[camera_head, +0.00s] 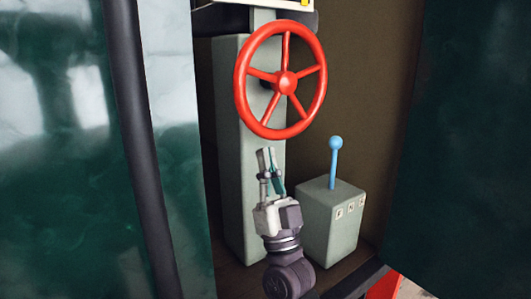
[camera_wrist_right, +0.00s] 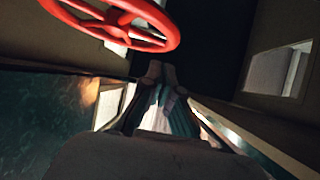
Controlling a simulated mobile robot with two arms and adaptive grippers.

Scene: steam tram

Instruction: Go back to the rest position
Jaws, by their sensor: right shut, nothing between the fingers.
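My right gripper (camera_head: 267,158) points upward in the head view, in front of the grey column and just below the red wheel. It is shut and empty, and it does not appear to touch the wheel. In the right wrist view the fingertips (camera_wrist_right: 164,75) are close together, with nothing between them. The red spoked wheel (camera_head: 286,83) is above the fingers; it also shows in the right wrist view (camera_wrist_right: 150,35), at the top left. My left gripper is not in either view.
A grey box (camera_head: 328,225) with a blue-knobbed lever (camera_head: 335,150) stands right of my right gripper. A grey column (camera_head: 232,150) stands behind it. Green panels flank the opening at left (camera_head: 60,200) and right (camera_head: 465,150), with a dark post (camera_head: 135,130) at left.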

